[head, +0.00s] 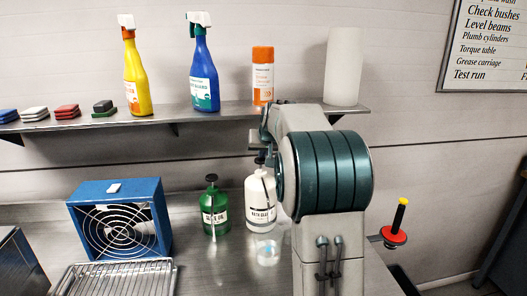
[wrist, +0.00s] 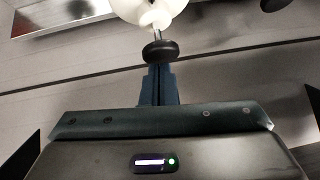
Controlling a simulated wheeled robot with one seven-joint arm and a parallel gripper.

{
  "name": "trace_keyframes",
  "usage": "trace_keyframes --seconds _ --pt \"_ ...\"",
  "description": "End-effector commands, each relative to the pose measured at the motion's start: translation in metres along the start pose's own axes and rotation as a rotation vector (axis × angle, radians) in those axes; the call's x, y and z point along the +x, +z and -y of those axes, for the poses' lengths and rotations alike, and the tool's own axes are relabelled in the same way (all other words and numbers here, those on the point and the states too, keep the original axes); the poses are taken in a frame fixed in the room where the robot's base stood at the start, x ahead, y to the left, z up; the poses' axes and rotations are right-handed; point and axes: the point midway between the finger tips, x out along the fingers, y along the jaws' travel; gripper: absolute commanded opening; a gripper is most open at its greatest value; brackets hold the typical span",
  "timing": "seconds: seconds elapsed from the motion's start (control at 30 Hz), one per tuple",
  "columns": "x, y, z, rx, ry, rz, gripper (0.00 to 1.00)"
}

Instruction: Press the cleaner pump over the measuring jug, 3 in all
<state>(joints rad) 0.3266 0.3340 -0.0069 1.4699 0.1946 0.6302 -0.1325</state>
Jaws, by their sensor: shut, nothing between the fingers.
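The cleaner bottle (head: 258,215) is white with a dark label and stands on the steel counter; my arm covers part of its right side. Its black pump head (wrist: 160,51) shows in the wrist view above the white bottle top (wrist: 148,10). My gripper (wrist: 160,68) is shut and empty, with its blue fingertips right at the pump head; I cannot tell whether they touch it. In the head view my arm mostly hides the gripper. The clear measuring jug (head: 267,254) stands on the counter just in front of the cleaner bottle, with a pale bluish tint low in it.
A green pump bottle (head: 214,218) stands close left of the cleaner. A blue fan box (head: 120,215) and a wire rack (head: 115,280) are further left. The shelf (head: 225,110) above holds spray bottles, an orange can (head: 263,75) and a white cylinder (head: 343,65).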

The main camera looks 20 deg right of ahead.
Motion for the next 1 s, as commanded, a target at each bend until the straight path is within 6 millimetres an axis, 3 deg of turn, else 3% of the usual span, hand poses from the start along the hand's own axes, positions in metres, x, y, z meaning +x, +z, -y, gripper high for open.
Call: trace_keyframes --seconds 0.5,0.87,1.0 --pt "0.026 0.023 -0.004 0.001 0.0 0.002 0.0" --pt "0.025 0.024 -0.004 0.001 0.001 0.009 0.0" --pt "0.014 0.021 -0.003 0.0 0.0 0.008 0.0"
